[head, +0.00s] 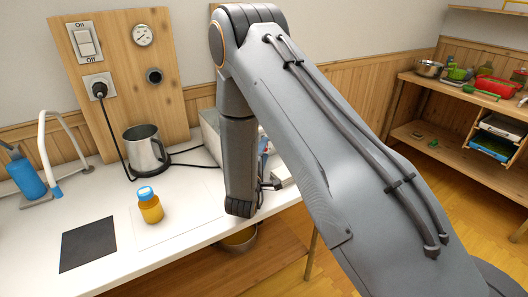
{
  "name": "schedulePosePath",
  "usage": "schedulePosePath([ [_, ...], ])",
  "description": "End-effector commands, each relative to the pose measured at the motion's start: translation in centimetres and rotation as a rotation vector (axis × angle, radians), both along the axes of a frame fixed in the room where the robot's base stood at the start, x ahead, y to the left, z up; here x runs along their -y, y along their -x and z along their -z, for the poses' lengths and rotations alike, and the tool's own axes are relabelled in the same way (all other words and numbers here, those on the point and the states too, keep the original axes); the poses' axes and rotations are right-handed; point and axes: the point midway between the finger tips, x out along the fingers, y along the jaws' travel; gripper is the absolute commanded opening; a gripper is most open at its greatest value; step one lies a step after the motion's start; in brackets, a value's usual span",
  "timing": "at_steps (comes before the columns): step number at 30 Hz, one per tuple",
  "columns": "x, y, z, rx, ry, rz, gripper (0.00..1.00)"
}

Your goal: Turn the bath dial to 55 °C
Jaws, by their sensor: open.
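A pale box (209,131), which looks like the bath, stands at the back right of the white counter. My arm covers most of it. I cannot make out its dial or any setting on it. My arm reaches across the middle of the view and its forearm hangs down in front of the box. A small dark part beside the forearm's lower end looks like my gripper (271,185). It is mostly hidden, near the box's right side, with its jaws open. I see nothing held in it. I cannot tell whether it touches anything.
On the counter (190,205) are a steel jug (146,150), an orange jar with a blue cap (150,206), a dark mat (88,245) and a blue bottle (25,175). A wooden board (120,75) carries a switch, socket, gauge and dark knob. Shelves (440,140) stand right.

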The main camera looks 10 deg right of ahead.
Motion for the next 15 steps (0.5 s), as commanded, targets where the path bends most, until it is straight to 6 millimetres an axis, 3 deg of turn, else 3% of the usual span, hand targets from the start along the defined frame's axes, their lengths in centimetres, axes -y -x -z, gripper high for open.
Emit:
schedulePosePath([
  [6,0.03,-0.02,0.03,-0.001,0.000,0.000,0.47],
  [13,0.03,0.00,0.03,-0.001,0.000,0.000,0.10],
  [15,0.03,0.00,0.03,-0.001,0.000,0.000,0.06],
])
